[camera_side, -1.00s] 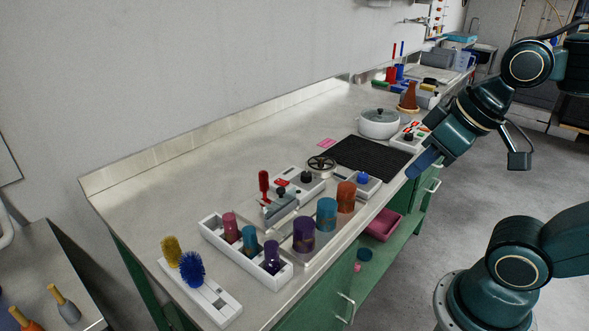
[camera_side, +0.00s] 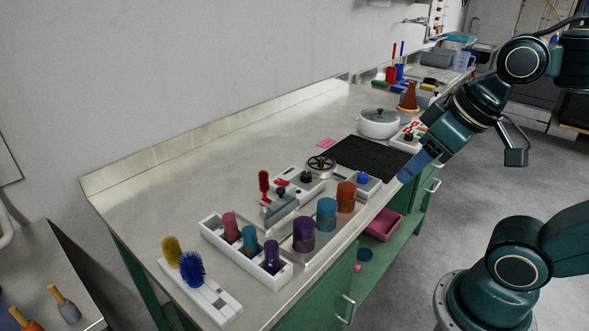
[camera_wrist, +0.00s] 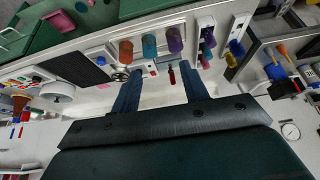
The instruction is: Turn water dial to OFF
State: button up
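A blue dial (camera_side: 363,177) sits on a small white box at the bench's front edge, beside the black mat. It looks like the water dial, but I cannot read its label or setting. In the wrist view it is a small blue spot (camera_wrist: 102,60) left of my fingers. A black knob (camera_side: 306,177) stands on another white box, and a dark handwheel (camera_side: 321,162) is close behind. My gripper (camera_side: 410,170) is near the bench's front edge, to the right of the blue dial and apart from it. In the wrist view its two blue fingers (camera_wrist: 160,68) are spread and empty.
Orange (camera_side: 346,197), teal (camera_side: 327,214) and purple (camera_side: 304,234) cylinders stand in front of the dials. A red-handled lever (camera_side: 264,184) is to their left. A lidded white pot (camera_side: 380,124) stands behind the black mat (camera_side: 366,157).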

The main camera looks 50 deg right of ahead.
jog(key=shift+o, duration=0.2)
jog(key=w+d+r+m+g, duration=0.1)
jog(key=w+d+m, duration=0.1)
jog(key=w+d, duration=0.2)
jog(key=w, duration=0.3)
jog(key=shift+r+g, duration=0.3)
jog(key=m+g, duration=0.4)
jog(key=m, duration=0.3)
send_over(364, 175)
notch_tip(364, 175, down, 11)
jog(key=shift+s+d+f, duration=0.15)
jog(key=shift+s+d, duration=0.05)
jog(key=shift+d, duration=0.15)
jog(key=shift+f, duration=0.15)
jog(key=f, duration=1.3)
jog(key=shift+w+a+f, duration=0.2)
jog(key=shift+w+a, duration=0.05)
jog(key=shift+a, duration=0.05)
jog(key=c, duration=1)
